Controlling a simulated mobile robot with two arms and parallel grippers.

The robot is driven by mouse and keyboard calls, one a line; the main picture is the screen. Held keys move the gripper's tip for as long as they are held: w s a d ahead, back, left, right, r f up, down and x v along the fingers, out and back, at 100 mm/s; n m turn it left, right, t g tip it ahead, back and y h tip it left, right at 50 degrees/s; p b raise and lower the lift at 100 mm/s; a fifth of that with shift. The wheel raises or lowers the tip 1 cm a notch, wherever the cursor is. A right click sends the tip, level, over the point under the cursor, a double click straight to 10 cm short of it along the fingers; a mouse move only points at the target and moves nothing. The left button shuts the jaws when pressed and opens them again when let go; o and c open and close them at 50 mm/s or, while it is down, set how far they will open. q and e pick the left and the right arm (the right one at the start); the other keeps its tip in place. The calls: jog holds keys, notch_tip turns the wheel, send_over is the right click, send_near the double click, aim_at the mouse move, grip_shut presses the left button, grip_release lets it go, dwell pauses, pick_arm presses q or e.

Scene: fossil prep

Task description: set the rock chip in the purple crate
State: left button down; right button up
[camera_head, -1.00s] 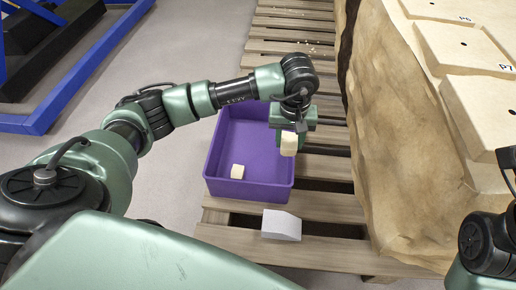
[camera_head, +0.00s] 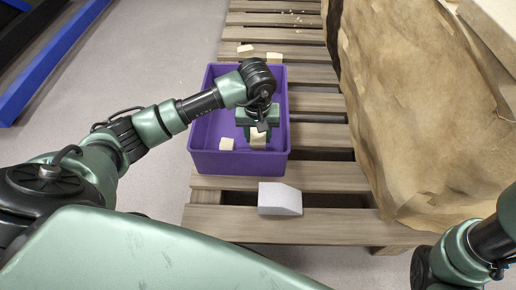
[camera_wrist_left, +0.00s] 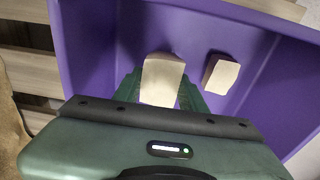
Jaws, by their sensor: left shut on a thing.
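My left gripper (camera_head: 258,138) is shut on a cream rock chip (camera_head: 258,141) inside the outline of the purple crate (camera_head: 205,165). In the left wrist view the held chip (camera_wrist_left: 162,80) sits between the two green fingers, with the crate wall (camera_wrist_left: 85,50) around it. I cannot tell whether the held chip touches the crate floor. Another cream chip (camera_head: 226,144) lies on the crate floor, left of the gripper; it also shows in the left wrist view (camera_wrist_left: 221,75), apart from the fingers. My right gripper is not in view; only part of that arm shows.
The crate stands on a wooden pallet (camera_head: 330,178). A white wedge block (camera_head: 280,198) lies in front of it. Two cream chips, one at the left (camera_head: 245,48) and one at the right (camera_head: 274,57), lie behind it. A large brown wrapped mass (camera_head: 410,130) rises at the right.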

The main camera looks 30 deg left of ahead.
aim_at(258, 145)
pick_arm(q)
jog(key=shift+f+b, duration=1.4)
jog(key=shift+f, duration=0.95)
jog(key=c, duration=0.8)
grip_release()
jog(key=shift+r, duration=0.1)
